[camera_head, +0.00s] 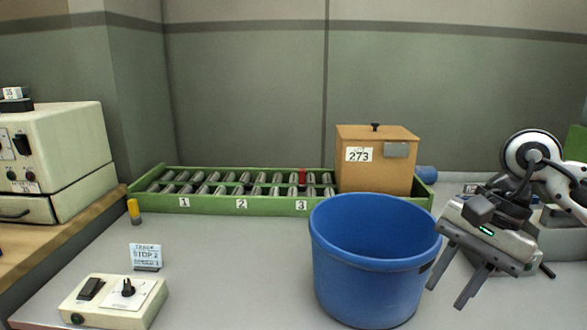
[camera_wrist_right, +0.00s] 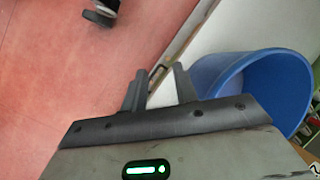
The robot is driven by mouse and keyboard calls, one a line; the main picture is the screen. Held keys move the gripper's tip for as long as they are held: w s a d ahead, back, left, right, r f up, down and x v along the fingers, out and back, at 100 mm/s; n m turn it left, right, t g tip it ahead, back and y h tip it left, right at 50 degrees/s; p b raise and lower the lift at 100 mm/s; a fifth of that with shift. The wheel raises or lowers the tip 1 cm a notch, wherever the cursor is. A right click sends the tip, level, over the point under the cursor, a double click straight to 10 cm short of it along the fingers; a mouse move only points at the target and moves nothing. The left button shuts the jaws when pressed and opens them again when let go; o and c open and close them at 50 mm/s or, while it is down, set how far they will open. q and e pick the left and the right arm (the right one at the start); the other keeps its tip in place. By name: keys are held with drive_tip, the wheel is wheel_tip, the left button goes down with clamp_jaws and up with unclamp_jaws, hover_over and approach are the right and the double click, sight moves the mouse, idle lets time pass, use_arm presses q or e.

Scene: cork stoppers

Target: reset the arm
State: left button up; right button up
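My right gripper (camera_head: 457,284) hangs at the right of the head view, just right of the blue bucket (camera_head: 345,262). Its two dark fingers point down and stand apart with nothing between them. In the right wrist view the fingers (camera_wrist_right: 160,85) are also apart and empty, with the bucket (camera_wrist_right: 275,85) to their right and red floor beyond them. No cork stoppers can be made out. My left gripper is not in view.
A green roller conveyor (camera_head: 240,203) lies along the back, with a wooden box (camera_head: 376,175) labelled 273 on its right end. A control box (camera_head: 113,302) and a small sign (camera_head: 146,255) stand front left. A cream machine (camera_head: 62,150) is at far left. The table middle is clear.

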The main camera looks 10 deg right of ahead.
drive_tip(key=a+m+t+y, duration=0.3)
drive_tip(key=a+m+y, duration=1.3)
drive_tip(key=a, duration=0.5)
drive_tip(key=w+d+f+m+t+h, duration=0.2)
drive_tip(key=f+m+t+h, duration=0.45)
drive_tip(key=m, duration=0.85)
drive_tip(key=w+d+f+m+t+h, duration=0.1)
drive_tip(key=d+f+m+t+h, duration=0.2)
drive_tip(key=f+m+t+h, duration=0.75)
drive_tip(key=s+d+f+m+g, duration=0.1)
drive_tip(key=s+f+m+g, duration=0.8)
drive_tip(key=m, duration=0.8)
wheel_tip(320, 180, down, 4)
drive_tip(key=shift+s+r+m, duration=0.25)
drive_tip(key=shift+s+m, duration=0.1)
drive_tip(key=shift+s, duration=0.7)
